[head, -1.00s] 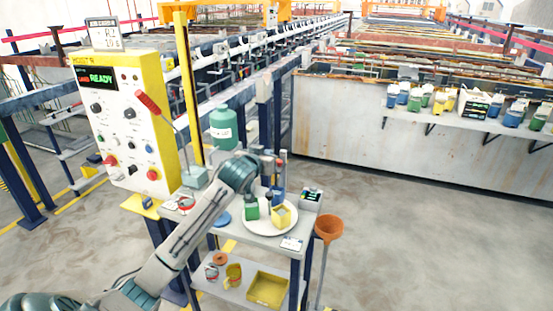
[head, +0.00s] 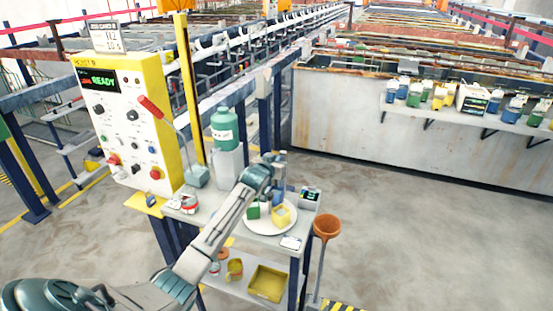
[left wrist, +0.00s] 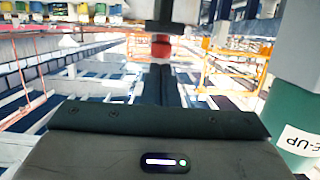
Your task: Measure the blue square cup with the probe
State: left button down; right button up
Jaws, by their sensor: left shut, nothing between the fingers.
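A blue cup (head: 278,198) stands at the back of a round white plate (head: 290,224) on the trolley top, partly hidden by my left arm and other cups. A green cup (head: 253,211) and a yellow cup (head: 281,215) stand on the plate in front of it. A small meter with a lit display (head: 310,198) sits right of the plate. I cannot make out the probe for certain. My left gripper (head: 280,157) is shut and empty, above the back of the plate. My right gripper is out of view.
The yellow-edged control panel (head: 120,115) is further left. A yellow tray (head: 268,283) lies on the lower shelf. Floor to the right is clear.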

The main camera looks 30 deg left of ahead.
pick_arm(q)
jog(key=shift+f, duration=0.1)
notch_tip(320, 180, down, 6)
jog(key=b, duration=0.4)
jog(key=shift+f, duration=0.15)
jog(key=r+p, duration=0.1)
jog(key=r, duration=0.1)
jog(key=r+p, duration=0.2)
jog(key=shift+w+a+r+p, duration=0.1)
jog(key=shift+w+r+p, duration=0.1)
jog(key=shift+p, duration=0.1)
jog(key=b+v, duration=0.4)
jog(key=v, duration=0.6)
jog(key=shift+s, duration=0.2)
dwell(0.7)
